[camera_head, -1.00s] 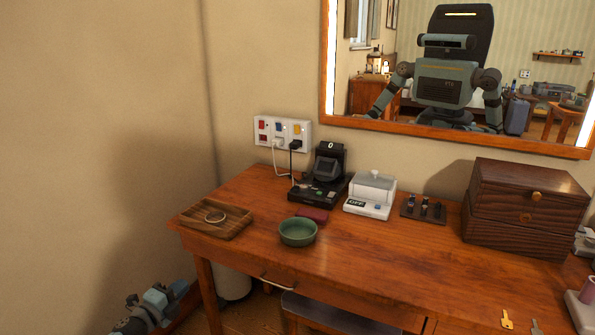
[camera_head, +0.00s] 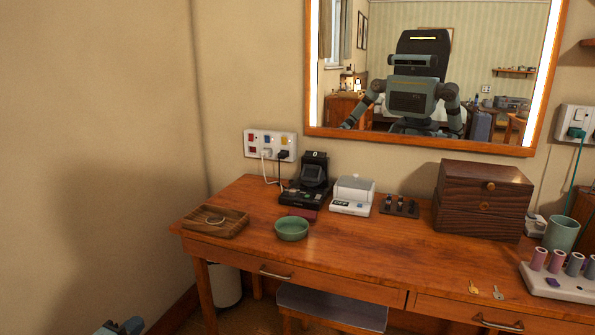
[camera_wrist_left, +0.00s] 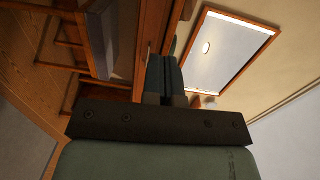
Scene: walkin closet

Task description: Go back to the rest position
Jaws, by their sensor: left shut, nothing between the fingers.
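My left gripper (camera_head: 128,325) shows only as a small piece at the bottom left edge of the head view. It is low, to the left of the wooden desk (camera_head: 370,255) and apart from it. In the left wrist view my left gripper (camera_wrist_left: 164,62) has its two fingers together with nothing between them. The rest of the left arm is cut off by the frame. My right gripper is outside both views.
On the desk are a wooden tray (camera_head: 232,229), a green bowl (camera_head: 292,231), a black device (camera_head: 305,190), a white device (camera_head: 350,206) and a dark wooden box (camera_head: 480,220). A stool (camera_head: 330,308) stands under the desk. The wall corner is on the left.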

